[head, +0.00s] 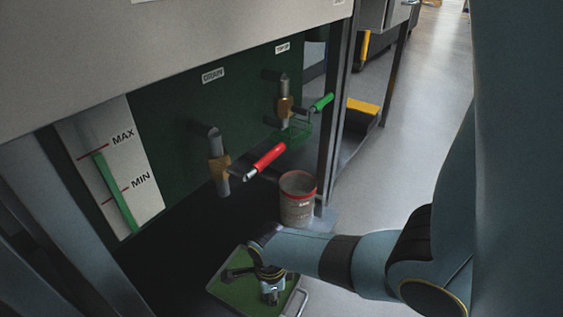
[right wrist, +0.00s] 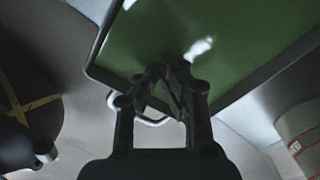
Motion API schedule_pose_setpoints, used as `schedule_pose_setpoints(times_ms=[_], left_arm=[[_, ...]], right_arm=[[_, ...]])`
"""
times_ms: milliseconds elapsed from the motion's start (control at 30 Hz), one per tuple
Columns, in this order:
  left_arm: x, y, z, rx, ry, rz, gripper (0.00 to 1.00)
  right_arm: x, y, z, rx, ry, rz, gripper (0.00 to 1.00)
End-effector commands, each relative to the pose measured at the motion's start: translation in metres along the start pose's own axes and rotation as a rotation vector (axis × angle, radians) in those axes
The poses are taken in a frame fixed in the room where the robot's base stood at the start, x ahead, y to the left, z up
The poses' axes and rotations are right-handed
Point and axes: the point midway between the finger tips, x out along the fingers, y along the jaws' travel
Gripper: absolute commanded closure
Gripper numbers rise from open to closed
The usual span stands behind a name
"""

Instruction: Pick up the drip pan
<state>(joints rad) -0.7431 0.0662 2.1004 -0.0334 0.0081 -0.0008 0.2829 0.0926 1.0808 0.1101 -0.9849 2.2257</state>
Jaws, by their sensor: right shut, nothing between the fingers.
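The drip pan (head: 238,299) is a shallow green tray with a dark rim. It lies low beneath the machine at the bottom of the head view, with a light bar handle (head: 296,303) at its right edge. In the right wrist view the pan (right wrist: 225,35) fills the top, and part of the handle (right wrist: 152,120) shows behind the fingers. My right gripper (head: 271,293) is over the pan and hides part of it. In the right wrist view the gripper's fingers (right wrist: 172,66) are shut and empty, overlapping the pan's rim. Whether they touch it I cannot tell. My left gripper is not in view.
A grey can with a red rim (head: 297,200) stands just behind the pan, by a machine post (head: 330,130). Open floor (head: 425,110) lies to the right.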

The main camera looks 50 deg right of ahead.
Motion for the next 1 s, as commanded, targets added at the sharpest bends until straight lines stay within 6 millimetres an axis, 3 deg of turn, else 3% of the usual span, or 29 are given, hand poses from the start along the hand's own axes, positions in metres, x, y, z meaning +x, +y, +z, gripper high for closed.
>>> schedule_pose_setpoints(times_ms=[33, 200, 633, 767, 1000], left_arm=[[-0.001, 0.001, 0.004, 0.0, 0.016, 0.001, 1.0], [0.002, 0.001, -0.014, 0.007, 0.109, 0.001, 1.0], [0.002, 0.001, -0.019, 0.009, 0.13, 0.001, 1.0], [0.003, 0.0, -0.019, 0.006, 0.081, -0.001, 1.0], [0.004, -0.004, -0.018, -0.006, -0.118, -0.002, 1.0]], right_arm=[[0.002, 0.001, -0.01, -0.001, 0.004, 0.001, 1.0], [0.001, 0.0, -0.022, 0.0, 0.001, 0.0, 1.0], [-0.001, 0.0, -0.025, 0.0, -0.001, 0.0, 1.0], [-0.003, -0.001, -0.031, 0.0, -0.002, -0.001, 1.0], [-0.005, -0.001, -0.058, 0.0, 0.0, -0.001, 1.0]])
